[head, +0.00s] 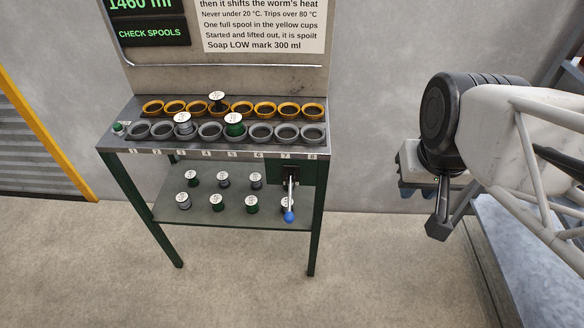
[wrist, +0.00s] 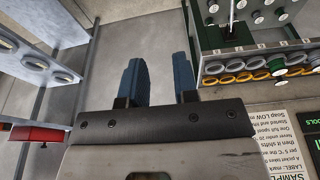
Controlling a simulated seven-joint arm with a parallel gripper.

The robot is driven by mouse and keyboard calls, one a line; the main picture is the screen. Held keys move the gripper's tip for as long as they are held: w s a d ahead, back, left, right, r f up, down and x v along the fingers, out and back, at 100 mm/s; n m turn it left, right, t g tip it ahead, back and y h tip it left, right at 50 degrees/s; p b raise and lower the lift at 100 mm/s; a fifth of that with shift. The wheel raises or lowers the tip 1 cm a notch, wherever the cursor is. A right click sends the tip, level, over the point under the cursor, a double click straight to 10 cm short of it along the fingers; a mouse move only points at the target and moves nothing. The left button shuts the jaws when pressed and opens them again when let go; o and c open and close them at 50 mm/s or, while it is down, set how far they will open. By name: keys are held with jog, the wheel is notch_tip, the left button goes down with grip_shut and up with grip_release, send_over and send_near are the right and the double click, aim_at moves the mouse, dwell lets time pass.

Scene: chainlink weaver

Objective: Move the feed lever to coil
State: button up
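The feed lever (head: 291,192) is on a dark green panel (head: 309,173) at the front right of the spool stand. Its metal rod hangs downward from a black slot plate and ends in a blue knob (head: 289,217). Any position labels on it are too small to read. In the wrist view, which looks upside down, part of the lever rod (wrist: 231,14) shows at the top edge; its knob is out of frame. My gripper (wrist: 157,75) is open, with two blue fingers apart and nothing between them. It is clear of the lever; in the head view my arm is right of the stand.
The stand (head: 230,150) has a row of yellow cups (head: 175,107) behind grey cups (head: 261,132); a few hold spools. More spools (head: 251,204) are on its lower shelf. A grey bench (head: 520,270) is at right. The floor between stand and bench is clear.

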jog(key=o, duration=0.5)
jog(key=shift+t, duration=0.4)
jog(key=w+f, duration=0.1)
jog(key=w, duration=0.1)
jog(key=w+f, duration=0.1)
jog(key=w, duration=0.1)
jog(key=shift+f, duration=0.15)
jog(key=w+a+f+t+y, duration=0.1)
jog(key=w+a+f+t, duration=0.2)
jog(key=w+f, duration=0.6)
jog(key=w+a+f+t+y, duration=0.1)
jog(key=w+a+f+t, duration=0.2)
jog(key=w+f, duration=0.6)
jog(key=t+y, duration=0.4)
jog(key=y, duration=0.6)
send_near(289, 208)
jog(key=shift+w+a+f, duration=0.45)
jog(key=shift+w+a, duration=0.3)
jog(key=shift+w+a, duration=0.1)
jog(key=shift+w, duration=0.05)
jog(key=shift+x, duration=3.75)
